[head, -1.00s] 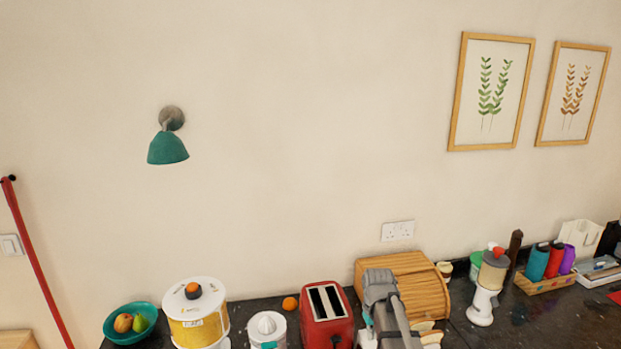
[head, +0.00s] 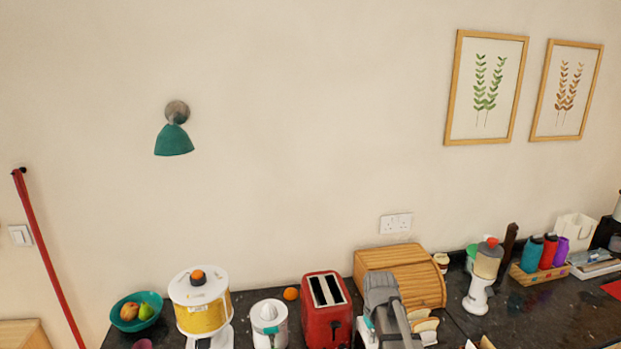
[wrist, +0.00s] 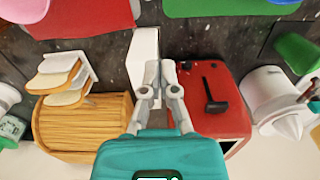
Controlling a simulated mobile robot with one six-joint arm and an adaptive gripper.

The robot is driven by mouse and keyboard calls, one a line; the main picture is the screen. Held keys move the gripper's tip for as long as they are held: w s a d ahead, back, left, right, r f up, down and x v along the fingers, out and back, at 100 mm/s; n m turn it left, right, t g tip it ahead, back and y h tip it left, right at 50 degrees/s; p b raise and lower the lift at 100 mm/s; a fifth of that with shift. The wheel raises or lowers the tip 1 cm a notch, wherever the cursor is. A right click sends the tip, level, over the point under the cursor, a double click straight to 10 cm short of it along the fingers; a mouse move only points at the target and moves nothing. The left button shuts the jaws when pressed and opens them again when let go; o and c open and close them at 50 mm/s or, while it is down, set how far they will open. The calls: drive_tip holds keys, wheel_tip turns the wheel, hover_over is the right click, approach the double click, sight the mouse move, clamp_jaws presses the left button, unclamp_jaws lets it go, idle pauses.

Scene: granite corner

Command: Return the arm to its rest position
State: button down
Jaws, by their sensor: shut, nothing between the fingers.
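My gripper (wrist: 161,68) shows in the wrist view with its two pale grey fingers together and nothing between them. It is over the counter between the red toaster (wrist: 212,95) and the wooden bread box (wrist: 82,125). A white object (wrist: 145,50) lies below and beyond the fingertips. In the head view my grey arm (head: 383,295) stands in front of the bread box, right of the toaster (head: 326,312). The fingertips cannot be made out there.
A white juicer (head: 269,326), a yellow-and-white canister (head: 203,312) and a teal fruit bowl (head: 125,322) stand left of the toaster. A toast rack (wrist: 70,78) is close to my gripper. A white grinder (head: 481,285) and bottles (head: 549,252) stand right.

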drive_tip(key=shift+m, duration=0.9)
drive_tip(key=s+f+b, duration=0.2)
drive_tip(key=s+f, duration=0.1)
drive_tip(key=s, duration=0.1)
drive_tip(key=s+f+b, duration=0.2)
drive_tip(key=s+b, duration=0.1)
drive_tip(key=s, duration=0.1)
drive_tip(key=s+f+b, duration=0.3)
drive_tip(key=s, duration=0.1)
drive_tip(key=shift+a+f, duration=0.2)
drive_tip(key=shift+f, duration=0.15)
drive_tip(key=shift+s+f+b, duration=0.15)
drive_tip(key=shift+s+b, duration=0.15)
drive_tip(key=shift+b, duration=0.1)
